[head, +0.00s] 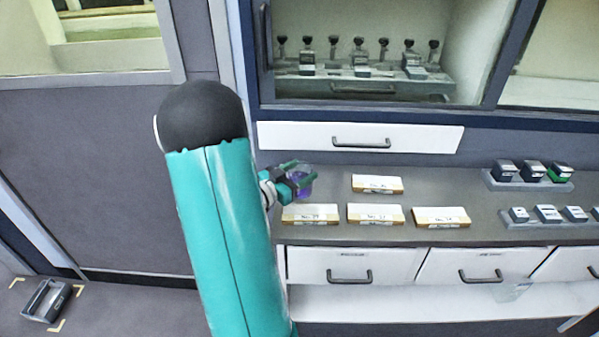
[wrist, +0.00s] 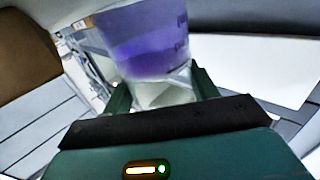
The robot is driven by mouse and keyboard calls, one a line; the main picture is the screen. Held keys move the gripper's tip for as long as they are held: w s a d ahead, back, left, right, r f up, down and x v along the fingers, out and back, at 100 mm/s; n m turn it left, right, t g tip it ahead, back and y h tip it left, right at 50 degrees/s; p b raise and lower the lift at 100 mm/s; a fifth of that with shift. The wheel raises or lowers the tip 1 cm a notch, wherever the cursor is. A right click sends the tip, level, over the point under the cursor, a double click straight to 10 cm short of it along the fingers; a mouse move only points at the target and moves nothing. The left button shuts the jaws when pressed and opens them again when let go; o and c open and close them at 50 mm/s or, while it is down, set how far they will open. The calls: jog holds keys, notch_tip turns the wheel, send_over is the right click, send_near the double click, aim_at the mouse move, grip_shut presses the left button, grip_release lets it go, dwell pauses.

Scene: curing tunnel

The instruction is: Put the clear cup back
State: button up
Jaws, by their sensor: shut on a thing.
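My gripper (head: 297,180) is shut on a clear cup (head: 303,186) above the left end of the grey counter. In the wrist view the cup (wrist: 150,42) stands between the two green fingers of my gripper (wrist: 162,90). It holds something purple and has dark print on its right side. The cup's top is cut off by the picture edge. In the head view my arm and fingers hide part of it, and I cannot tell whether it touches the counter.
The counter (head: 445,185) bears several labelled boxes (head: 375,214) and, at right, racks of dark-topped blocks (head: 533,172). White drawers (head: 352,266) are below, with a white ledge (head: 400,303) under them. A cabinet (head: 362,75) with stamp-like tools is above. A dark device (head: 47,300) lies at lower left.

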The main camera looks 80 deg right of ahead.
jog(key=shift+f, duration=0.15)
jog(key=o, duration=1.2)
jog(key=shift+c, duration=0.2)
jog(key=shift+r, duration=0.25)
jog(key=v, duration=1.2)
